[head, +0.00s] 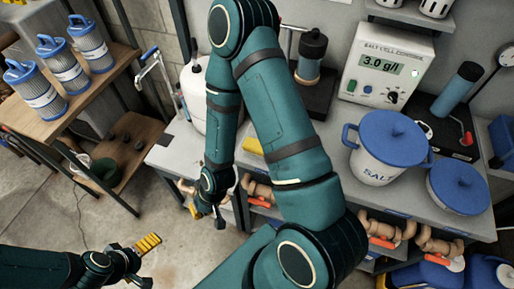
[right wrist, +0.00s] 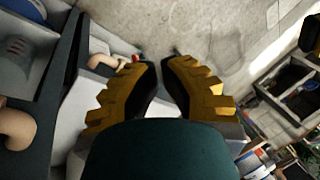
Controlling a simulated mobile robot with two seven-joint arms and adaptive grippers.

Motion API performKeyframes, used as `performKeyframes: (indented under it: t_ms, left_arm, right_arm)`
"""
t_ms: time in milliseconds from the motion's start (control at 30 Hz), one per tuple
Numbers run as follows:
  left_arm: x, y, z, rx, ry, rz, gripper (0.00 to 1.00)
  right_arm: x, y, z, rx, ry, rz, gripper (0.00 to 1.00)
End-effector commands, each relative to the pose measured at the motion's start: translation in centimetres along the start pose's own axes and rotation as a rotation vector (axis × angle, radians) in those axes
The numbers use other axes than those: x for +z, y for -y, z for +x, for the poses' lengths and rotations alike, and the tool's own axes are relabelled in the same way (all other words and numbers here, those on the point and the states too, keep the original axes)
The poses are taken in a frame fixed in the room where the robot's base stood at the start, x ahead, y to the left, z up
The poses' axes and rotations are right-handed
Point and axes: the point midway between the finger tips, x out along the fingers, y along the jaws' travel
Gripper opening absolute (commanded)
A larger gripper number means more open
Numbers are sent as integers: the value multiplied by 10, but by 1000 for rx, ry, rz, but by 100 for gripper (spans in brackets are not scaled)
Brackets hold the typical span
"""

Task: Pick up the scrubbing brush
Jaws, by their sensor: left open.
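I cannot make out the scrubbing brush for sure in either view. A small yellow block (head: 252,145) lies on the bench, partly behind my right arm; I cannot tell what it is. My right gripper (head: 195,210) hangs low by the bench's front edge in the head view, seen small and edge-on. In the right wrist view its yellow ribbed fingers (right wrist: 162,66) stand apart with nothing between them. My left gripper (head: 147,244) is open and empty over the floor at the lower left.
The grey bench (head: 334,135) holds a white salt bucket (head: 385,165) with a blue lid, a salt cell control box (head: 385,68) and a white jug (head: 205,100). Pipe fittings (head: 385,230) sit on its lower shelf. A wooden rack (head: 75,105) with filter cartridges stands left. Floor between is clear.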

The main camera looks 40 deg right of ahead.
Motion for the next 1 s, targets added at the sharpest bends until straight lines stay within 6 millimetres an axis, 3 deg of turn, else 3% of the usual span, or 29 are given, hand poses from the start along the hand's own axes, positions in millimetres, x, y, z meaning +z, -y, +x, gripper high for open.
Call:
performKeyframes:
  t_ms: [333,467,567,667,767,1000]
  left_arm:
    - [0,0,0,0,0,0,100]
    - [0,0,-1,0,0,0,100]
    - [-1,-2,-5,0,-1,-1,100]
    - [-3,-4,-13,1,-4,-1,100]
    - [-5,-8,-23,2,-7,-2,100]
    - [-10,-14,-40,4,-14,-4,100]
  right_arm:
    - [0,0,0,0,0,0,0]
    - [-3,0,-4,-4,-1,-7,47]
    - [-14,-1,-20,-20,-1,-42,82]
    - [-33,-7,-52,-37,5,-118,84]
    - [-52,-23,-96,-28,18,-231,84]
    - [-71,-84,-203,118,93,-477,84]
